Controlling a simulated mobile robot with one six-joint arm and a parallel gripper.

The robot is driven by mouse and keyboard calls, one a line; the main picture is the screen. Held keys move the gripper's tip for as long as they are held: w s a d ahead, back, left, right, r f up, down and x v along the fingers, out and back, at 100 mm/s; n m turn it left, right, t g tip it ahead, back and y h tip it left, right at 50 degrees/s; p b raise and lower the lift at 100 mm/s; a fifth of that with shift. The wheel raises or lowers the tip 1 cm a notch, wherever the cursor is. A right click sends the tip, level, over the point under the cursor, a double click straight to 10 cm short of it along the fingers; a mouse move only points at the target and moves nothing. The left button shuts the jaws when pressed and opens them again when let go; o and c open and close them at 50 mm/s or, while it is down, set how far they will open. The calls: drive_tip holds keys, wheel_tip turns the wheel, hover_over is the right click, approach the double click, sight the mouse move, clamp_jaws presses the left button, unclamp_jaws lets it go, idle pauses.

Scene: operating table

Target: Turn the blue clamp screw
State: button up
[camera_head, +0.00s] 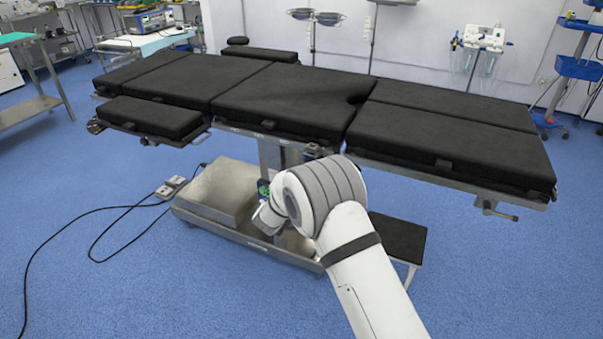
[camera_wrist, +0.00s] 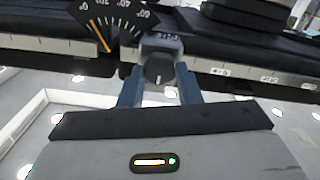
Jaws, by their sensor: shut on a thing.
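In the wrist view, the clamp screw (camera_wrist: 158,70) shows as a rounded grey knob just under the table's side rail. It looks grey here rather than clearly blue. My gripper (camera_wrist: 159,82) has its two blue-grey fingers on either side of the knob, shut on it. Above and to the left is a dark angle scale (camera_wrist: 112,20) with an orange pointer line. In the head view my white arm reaches to the near side of the operating table (camera_head: 290,95), and the screw and my fingers are hidden there.
The side rail (camera_wrist: 255,80) runs along the table edge. Black pads overhang above the work spot. Below stand the metal table base (camera_head: 215,195) and a dark step (camera_head: 398,238). A foot pedal (camera_head: 172,187) with black cables lies on the floor at left.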

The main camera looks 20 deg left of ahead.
drive_tip(key=shift+f, duration=0.15)
drive_tip(key=o, duration=1)
drive_tip(key=shift+c, duration=0.2)
drive_tip(key=s, duration=0.8)
drive_tip(key=shift+a, duration=0.35)
drive_tip(key=shift+w, duration=0.1)
